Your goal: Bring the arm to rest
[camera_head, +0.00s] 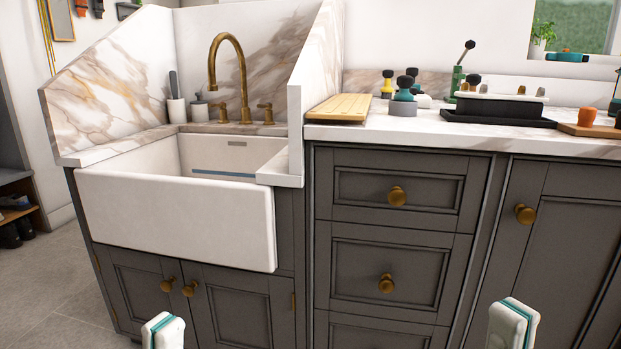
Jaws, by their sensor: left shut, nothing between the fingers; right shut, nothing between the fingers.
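My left gripper (163,331) shows at the bottom edge of the head view, left of centre, in front of the lower sink cabinet doors. My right gripper (513,325) shows at the bottom edge on the right, in front of the grey drawers and cabinet door. Both are white with teal strips, shut and empty. Only their top parts show; the arms behind them are out of view. Neither is seen touching anything.
A white apron sink (175,215) with a brass faucet (231,75) stands left. Brass knobs (386,284) stick out from the drawers. Floor (65,300) is clear at left.

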